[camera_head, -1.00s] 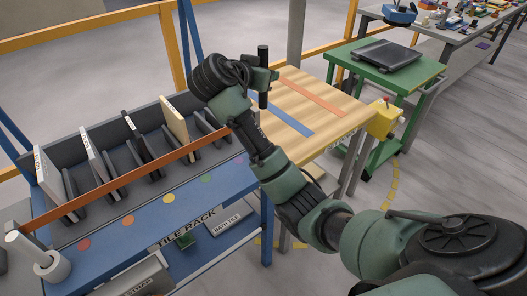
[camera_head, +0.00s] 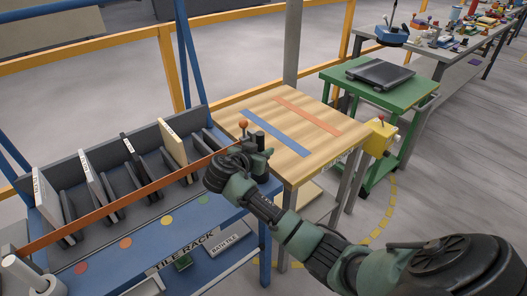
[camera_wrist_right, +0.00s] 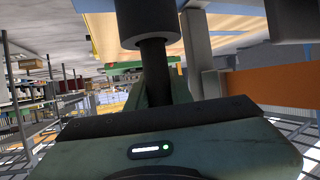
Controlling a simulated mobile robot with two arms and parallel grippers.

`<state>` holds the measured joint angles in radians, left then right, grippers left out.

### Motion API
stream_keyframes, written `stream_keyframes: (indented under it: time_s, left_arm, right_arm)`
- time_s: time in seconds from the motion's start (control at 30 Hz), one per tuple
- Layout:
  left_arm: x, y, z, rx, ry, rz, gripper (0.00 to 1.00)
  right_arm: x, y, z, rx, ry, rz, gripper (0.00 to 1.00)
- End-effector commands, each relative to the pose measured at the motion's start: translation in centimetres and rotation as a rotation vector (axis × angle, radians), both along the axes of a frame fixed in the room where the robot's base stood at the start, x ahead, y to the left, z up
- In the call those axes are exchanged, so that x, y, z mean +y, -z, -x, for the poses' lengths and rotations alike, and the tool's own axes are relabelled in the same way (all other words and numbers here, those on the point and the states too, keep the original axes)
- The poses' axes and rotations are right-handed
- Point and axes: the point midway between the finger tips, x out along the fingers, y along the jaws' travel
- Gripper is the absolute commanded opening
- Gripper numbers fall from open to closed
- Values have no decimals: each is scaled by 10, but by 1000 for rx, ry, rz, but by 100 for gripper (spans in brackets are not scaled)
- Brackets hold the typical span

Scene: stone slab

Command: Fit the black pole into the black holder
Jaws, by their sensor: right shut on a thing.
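My right gripper (camera_head: 259,152) is shut on the black pole (camera_head: 260,141) beside the near left corner of the wooden table. In the head view only a short dark upper piece of the pole shows, and the gripper hides the rest. In the right wrist view the pole (camera_wrist_right: 153,72) runs up from the gripper body to a thicker dark cylindrical part (camera_wrist_right: 148,24). I cannot make out the black holder for certain in either view. My left gripper is not in view.
A blue tile rack (camera_head: 190,222) with upright tiles and an orange rail (camera_head: 130,191) is at left. A small red-orange knob (camera_head: 242,124) is close to my gripper. The wooden table (camera_head: 310,150) has free room. A green table (camera_head: 400,97) holds a dark tray-like device (camera_head: 380,74).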

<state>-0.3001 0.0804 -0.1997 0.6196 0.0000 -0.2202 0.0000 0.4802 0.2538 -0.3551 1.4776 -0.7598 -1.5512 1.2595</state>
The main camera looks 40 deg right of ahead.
Motion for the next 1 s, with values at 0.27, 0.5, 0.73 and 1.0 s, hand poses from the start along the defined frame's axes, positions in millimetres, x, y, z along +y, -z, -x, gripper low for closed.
stream_keyframes:
  time_s: [0.27,0.5,0.73,1.0]
  left_arm:
    - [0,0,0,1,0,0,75]
    - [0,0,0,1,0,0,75]
    - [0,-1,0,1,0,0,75]
    - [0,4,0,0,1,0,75]
  right_arm:
    - [0,2,0,-3,0,1,0]
    - [0,4,0,-1,0,0,43]
    - [0,2,0,-1,0,0,43]
    - [32,-9,15,-2,-4,-4,43]
